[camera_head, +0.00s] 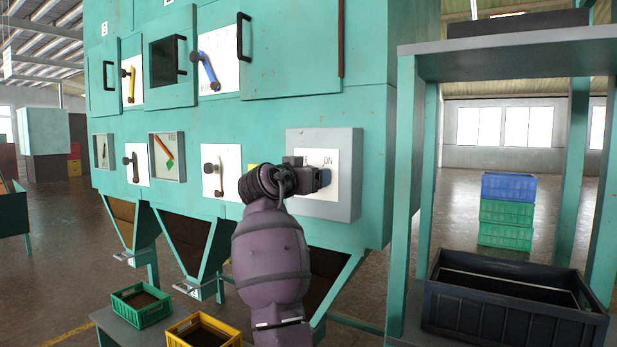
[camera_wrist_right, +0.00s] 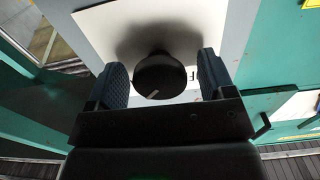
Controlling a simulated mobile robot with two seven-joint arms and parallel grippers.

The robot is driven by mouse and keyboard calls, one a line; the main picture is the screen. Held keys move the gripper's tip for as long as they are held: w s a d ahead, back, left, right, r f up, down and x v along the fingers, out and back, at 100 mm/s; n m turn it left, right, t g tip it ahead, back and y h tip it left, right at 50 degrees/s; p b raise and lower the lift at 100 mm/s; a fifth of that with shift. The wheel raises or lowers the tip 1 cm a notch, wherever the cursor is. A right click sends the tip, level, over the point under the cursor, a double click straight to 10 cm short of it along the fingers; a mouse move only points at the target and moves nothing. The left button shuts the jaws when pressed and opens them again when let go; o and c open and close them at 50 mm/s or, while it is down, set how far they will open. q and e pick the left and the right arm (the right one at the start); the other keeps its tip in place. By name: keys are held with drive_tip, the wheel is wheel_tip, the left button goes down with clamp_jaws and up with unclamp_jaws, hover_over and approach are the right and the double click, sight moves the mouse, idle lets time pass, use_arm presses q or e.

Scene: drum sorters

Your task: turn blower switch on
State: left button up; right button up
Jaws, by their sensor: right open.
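The blower switch is a round black knob (camera_wrist_right: 158,76) with a short white mark on its rim. It sits on a white plate (camera_wrist_right: 100,28), which also shows in the head view with "ON" printed on it (camera_head: 328,205). The plate is on a grey box (camera_head: 345,190) on the front of the green machine. My right gripper (camera_head: 322,180) is at the plate and hides the knob in the head view. In the right wrist view its two blue-grey fingers (camera_wrist_right: 162,72) are open on either side of the knob, with visible gaps. My left gripper is not in view.
A grey lever (camera_head: 215,175) on a white plate is left of the box. A teal rack (camera_head: 405,200) with a black crate (camera_head: 510,315) stands close on the right. Green (camera_head: 142,308) and yellow (camera_head: 203,335) crates are below the hoppers.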

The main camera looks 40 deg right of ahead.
drive_tip(key=v, duration=1)
drive_tip(key=shift+s+a, duration=0.2)
drive_tip(key=shift+a, duration=0.15)
